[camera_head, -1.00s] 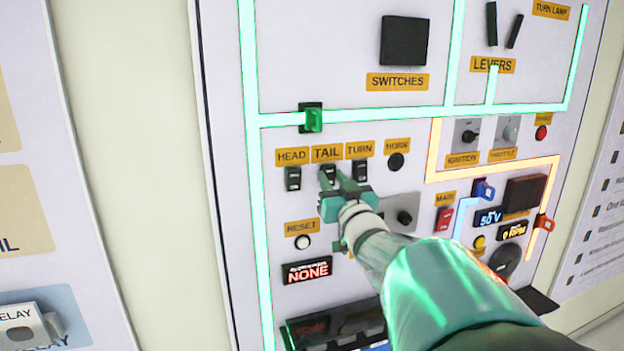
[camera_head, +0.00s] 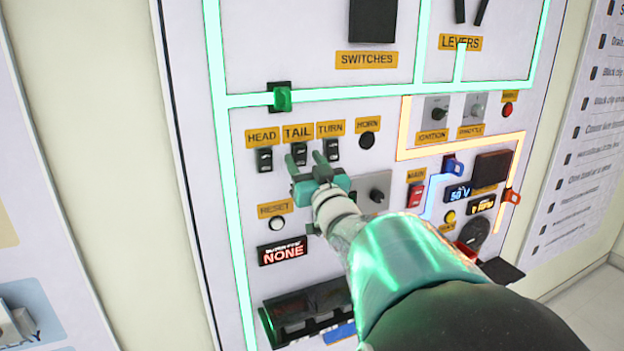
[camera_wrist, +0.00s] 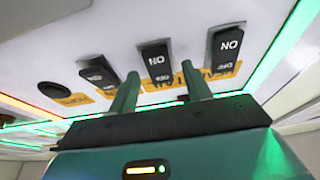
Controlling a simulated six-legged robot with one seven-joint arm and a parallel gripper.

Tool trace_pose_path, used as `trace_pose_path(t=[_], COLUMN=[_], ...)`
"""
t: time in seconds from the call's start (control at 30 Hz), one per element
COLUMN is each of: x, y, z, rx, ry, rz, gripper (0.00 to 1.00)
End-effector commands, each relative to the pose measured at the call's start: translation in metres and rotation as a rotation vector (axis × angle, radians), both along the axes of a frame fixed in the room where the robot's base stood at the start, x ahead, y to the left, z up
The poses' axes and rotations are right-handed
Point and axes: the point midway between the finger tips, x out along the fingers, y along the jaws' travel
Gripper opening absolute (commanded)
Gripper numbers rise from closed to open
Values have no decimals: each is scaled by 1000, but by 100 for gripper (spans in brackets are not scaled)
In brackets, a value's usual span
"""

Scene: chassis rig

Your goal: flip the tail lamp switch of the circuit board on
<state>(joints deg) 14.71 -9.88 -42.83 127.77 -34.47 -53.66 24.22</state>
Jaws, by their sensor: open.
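The tail switch (camera_head: 299,153) is a small black rocker under the yellow TAIL label (camera_head: 298,132), between the head switch (camera_head: 264,159) and the turn switch (camera_head: 331,149). My gripper (camera_head: 304,160) is open and empty just in front of the tail switch, a finger to either side of its lower part. In the wrist view the tail switch (camera_wrist: 156,62) is the middle one, seen upside down between and beyond my gripper's fingers (camera_wrist: 160,88). I cannot tell whether the fingers touch the panel or which way the rocker is set.
The horn button (camera_head: 367,140) is to the right of the switches. Below are the round reset button (camera_head: 277,224), a red NONE display (camera_head: 282,252) and a knob plate (camera_head: 373,192).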

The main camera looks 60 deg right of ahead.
Motion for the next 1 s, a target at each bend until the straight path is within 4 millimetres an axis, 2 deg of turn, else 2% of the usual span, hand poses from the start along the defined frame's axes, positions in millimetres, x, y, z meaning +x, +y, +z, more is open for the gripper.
trace_pose_path(t=[0.6, 0.8, 1.0], x=[-90, -105, -108], y=[53, 63, 64], z=[-35, -42, -43], rx=[0, 0, -1], ry=[-3, 0, 1], rz=[-2, 0, 1], gripper=[49, 49, 49])
